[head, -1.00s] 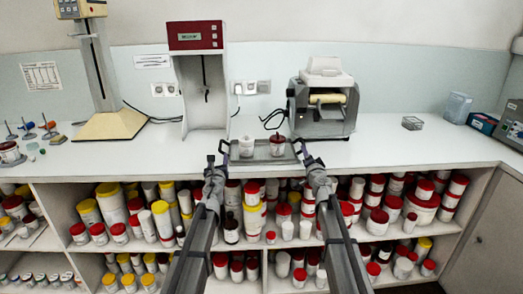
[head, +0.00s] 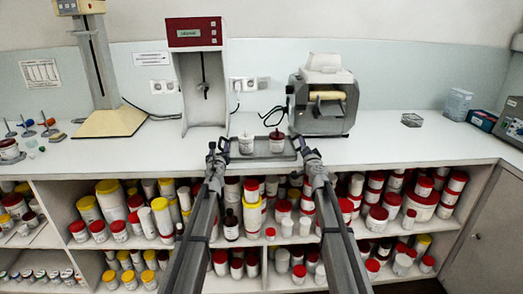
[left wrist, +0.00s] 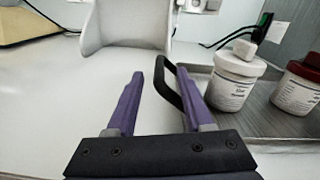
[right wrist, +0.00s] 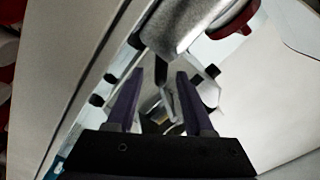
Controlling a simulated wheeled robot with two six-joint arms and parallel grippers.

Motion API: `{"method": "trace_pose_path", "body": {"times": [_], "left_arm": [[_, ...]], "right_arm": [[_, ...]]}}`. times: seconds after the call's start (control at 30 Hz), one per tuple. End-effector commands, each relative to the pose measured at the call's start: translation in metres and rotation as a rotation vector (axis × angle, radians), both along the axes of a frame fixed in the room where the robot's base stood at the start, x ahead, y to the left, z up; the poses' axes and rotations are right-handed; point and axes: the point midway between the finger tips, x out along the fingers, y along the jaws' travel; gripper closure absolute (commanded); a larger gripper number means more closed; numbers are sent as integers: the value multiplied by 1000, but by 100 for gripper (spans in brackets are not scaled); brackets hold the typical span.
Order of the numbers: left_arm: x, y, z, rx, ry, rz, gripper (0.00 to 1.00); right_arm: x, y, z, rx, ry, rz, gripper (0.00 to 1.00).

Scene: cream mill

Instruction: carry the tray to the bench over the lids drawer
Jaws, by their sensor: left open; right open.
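The grey tray (head: 262,159) rests on the white bench near its front edge. It holds a white-lidded jar (head: 246,147) and a red-lidded jar (head: 277,146), both upright; both also show in the left wrist view. My left gripper (head: 215,152) is open at the tray's left end. In the left wrist view the tray's black handle (left wrist: 170,78) stands beside the right finger; nothing is clamped. My right gripper (head: 305,150) is open at the tray's right end. The right wrist view is cluttered, and I cannot tell whether the handle lies between its fingers (right wrist: 158,74).
Behind the tray stand a red-topped device (head: 195,35) and a grey roller mill (head: 321,100). A beige-based stand (head: 112,122) is at left. Shelves of jars lie below the bench (head: 400,152).

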Motion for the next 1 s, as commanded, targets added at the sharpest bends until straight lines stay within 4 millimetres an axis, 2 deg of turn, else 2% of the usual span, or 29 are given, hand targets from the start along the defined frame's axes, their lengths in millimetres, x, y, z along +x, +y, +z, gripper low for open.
{"method": "trace_pose_path", "body": {"times": [0.03,0.23,0.37,0.63,1.0], "left_arm": [[15,1,0,0,0,0,48],[45,4,0,0,0,0,48],[53,5,0,0,0,0,48],[53,5,0,0,0,0,48],[52,5,0,0,0,1,88]], "right_arm": [[10,1,0,0,0,0,47],[30,2,0,0,0,0,47],[34,3,0,0,0,0,47],[34,3,0,0,0,0,47],[34,3,0,0,0,0,88]]}}
